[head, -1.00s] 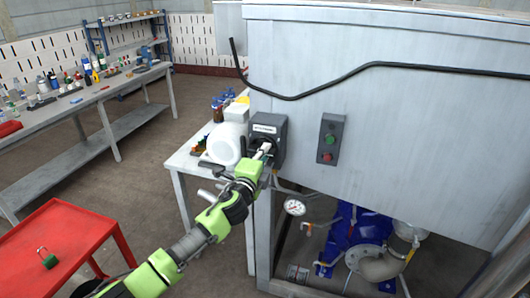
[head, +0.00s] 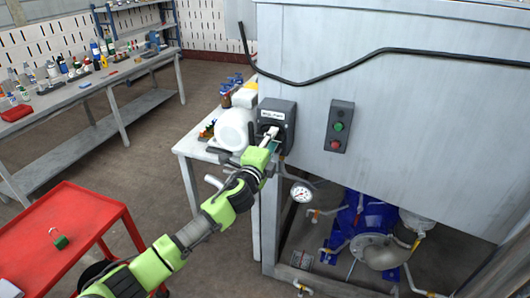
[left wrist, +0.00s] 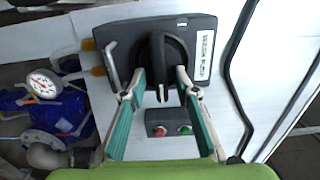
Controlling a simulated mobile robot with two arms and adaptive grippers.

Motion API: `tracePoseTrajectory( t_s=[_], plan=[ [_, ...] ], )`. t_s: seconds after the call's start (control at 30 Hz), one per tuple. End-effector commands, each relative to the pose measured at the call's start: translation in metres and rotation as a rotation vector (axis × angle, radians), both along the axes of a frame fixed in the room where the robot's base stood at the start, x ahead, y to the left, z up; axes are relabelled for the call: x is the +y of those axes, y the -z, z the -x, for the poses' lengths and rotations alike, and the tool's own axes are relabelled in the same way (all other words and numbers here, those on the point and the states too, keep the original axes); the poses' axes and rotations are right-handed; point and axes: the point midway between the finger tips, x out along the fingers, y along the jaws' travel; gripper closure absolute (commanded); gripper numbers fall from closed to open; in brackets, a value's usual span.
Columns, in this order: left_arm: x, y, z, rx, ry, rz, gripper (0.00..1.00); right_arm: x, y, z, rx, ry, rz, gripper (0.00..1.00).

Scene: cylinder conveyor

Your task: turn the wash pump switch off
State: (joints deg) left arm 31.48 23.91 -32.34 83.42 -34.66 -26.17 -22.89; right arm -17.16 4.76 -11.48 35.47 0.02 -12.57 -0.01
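The wash pump switch is a dark grey box (head: 290,112) with a white label, on the left end of the steel cabinet's front. In the left wrist view the box (left wrist: 105,37) carries a round black rotary knob with a raised handle (left wrist: 158,62). My left gripper (head: 270,135) is at the front of the switch. Its two teal-padded fingers (left wrist: 160,82) are apart, one on each side of the handle, with gaps visible. Whether the tips touch the knob I cannot tell. My right gripper is not in view.
A button box with green and red buttons (head: 340,127) is right of the switch. A pressure gauge (head: 301,193) and blue pump (head: 350,222) are below. A white table (head: 190,146) with containers stands left of the cabinet. A red cart (head: 62,235) is at lower left.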

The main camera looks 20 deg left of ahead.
Motion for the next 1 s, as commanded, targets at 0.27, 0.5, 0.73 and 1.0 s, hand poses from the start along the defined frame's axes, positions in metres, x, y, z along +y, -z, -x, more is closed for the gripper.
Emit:
tracePoseTrajectory(
  t_s=[0.27,0.5,0.73,1.0],
  plan=[
    [0.001,0.001,0.047,0.002,0.002,-0.001,0.72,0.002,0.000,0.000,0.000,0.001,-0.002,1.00],
    [0.002,0.001,0.087,0.002,0.002,-0.001,0.72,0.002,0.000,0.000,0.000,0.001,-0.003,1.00],
    [0.003,0.000,0.107,0.001,0.000,-0.002,0.72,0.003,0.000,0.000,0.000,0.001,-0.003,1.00],
    [0.003,0.000,0.109,0.001,0.000,-0.002,0.72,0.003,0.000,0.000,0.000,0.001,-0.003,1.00]
  ],
)
